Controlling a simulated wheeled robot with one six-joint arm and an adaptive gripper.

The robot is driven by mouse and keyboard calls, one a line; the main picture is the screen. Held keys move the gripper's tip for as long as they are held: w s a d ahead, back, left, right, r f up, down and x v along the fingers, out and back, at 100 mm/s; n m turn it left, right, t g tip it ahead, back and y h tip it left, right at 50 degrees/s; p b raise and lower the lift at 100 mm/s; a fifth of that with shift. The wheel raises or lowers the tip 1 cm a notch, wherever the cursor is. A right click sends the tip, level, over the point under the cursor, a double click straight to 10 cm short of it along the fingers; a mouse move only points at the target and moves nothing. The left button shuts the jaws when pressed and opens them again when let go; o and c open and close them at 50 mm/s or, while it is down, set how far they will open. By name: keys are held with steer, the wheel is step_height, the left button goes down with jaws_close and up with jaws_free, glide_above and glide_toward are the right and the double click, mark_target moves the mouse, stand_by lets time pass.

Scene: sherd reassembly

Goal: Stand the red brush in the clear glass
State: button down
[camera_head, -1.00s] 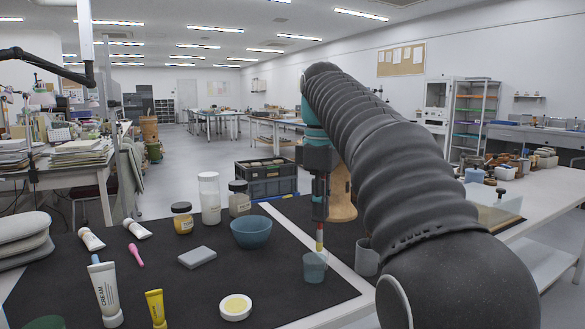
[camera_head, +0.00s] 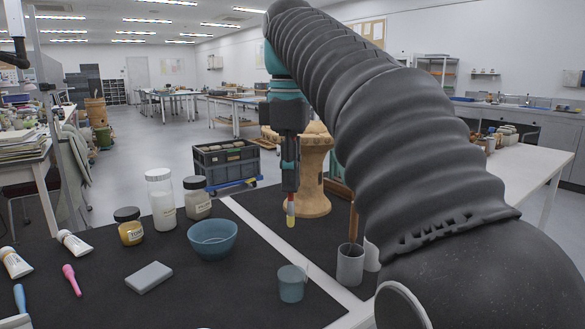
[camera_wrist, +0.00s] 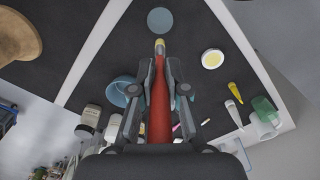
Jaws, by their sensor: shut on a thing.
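My gripper (camera_head: 290,188) is shut on the red brush, which hangs upright with its yellow tip (camera_head: 291,220) down. In the wrist view the gripper (camera_wrist: 160,75) has the red handle (camera_wrist: 160,118) between its fingers. A bluish see-through cup (camera_head: 291,285), which looks like the glass, stands on the dark mat. The brush tip appears above its rim in the head view, clear of it. In the wrist view the cup (camera_wrist: 160,20) is a round shape beyond the tip, apart from it. The depth between them is hard to tell.
A grey cup (camera_head: 350,265) with a brown stick stands right of the glass, beside my arm. A blue bowl (camera_head: 213,240), a grey block (camera_head: 149,277) and several jars stand left. A carved wooden piece (camera_head: 312,175) is behind the brush. A green cup (camera_wrist: 263,106) shows in the wrist view.

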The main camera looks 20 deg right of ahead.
mark_target(292, 226)
steer(key=shift+f, duration=2.6)
steer(key=shift+f+b, duration=2.05)
steer(key=shift+f, duration=1.3)
steer(key=c, duration=1.1)
jaws_free()
steer(key=shift+r, duration=0.1)
steer(key=shift+r, duration=3.65)
